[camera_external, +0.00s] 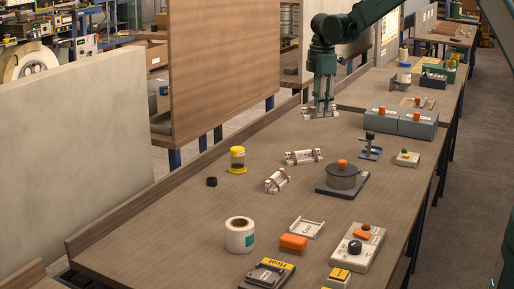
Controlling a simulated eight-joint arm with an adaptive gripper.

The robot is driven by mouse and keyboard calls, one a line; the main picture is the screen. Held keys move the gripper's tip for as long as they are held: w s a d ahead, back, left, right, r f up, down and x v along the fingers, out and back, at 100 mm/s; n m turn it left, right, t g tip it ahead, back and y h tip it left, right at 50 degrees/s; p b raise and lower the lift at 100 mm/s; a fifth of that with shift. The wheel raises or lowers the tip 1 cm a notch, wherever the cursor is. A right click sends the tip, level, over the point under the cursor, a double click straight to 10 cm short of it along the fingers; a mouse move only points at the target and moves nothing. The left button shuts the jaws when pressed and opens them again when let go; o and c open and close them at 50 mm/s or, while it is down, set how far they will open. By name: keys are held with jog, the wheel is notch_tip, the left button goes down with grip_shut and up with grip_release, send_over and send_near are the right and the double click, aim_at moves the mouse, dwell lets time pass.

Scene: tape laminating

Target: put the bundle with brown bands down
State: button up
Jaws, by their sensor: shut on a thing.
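My gripper (321,108) is at the top centre of the external view, pointing down over the far part of the bench. It is shut on a small white bundle with brownish bands (308,112), whose ends show on both sides of the fingers. The fingers hide its middle. I cannot tell whether the bundle touches the bench. Two similar white bundles with reddish-brown bands lie on the bench nearer the camera: one lies nearly crosswise (302,157), the other lies at a slant (276,181).
A grey-green box pair with orange knobs (402,124) stands right of my gripper. A round device (342,177) on a dark plate stands nearer. A yellow-capped jar (237,160) and a black cap (212,182) stand left. Bare bench (190,225) lies at the left front.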

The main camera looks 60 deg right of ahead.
jog(key=shift+s+d, duration=0.4)
jog(key=shift+d, duration=0.2)
jog(key=shift+s+d, duration=0.35)
jog(key=shift+d, duration=0.2)
jog(key=shift+f, duration=0.1)
send_over(324, 142)
jog(key=shift+s+f, duration=0.1)
jog(key=shift+f, duration=2.95)
jog(key=shift+f, duration=1.85)
jog(key=shift+f+b, duration=0.2)
jog(key=shift+b, duration=0.2)
jog(key=o, duration=1)
jog(key=shift+c, duration=0.2)
jog(key=shift+r, duration=0.15)
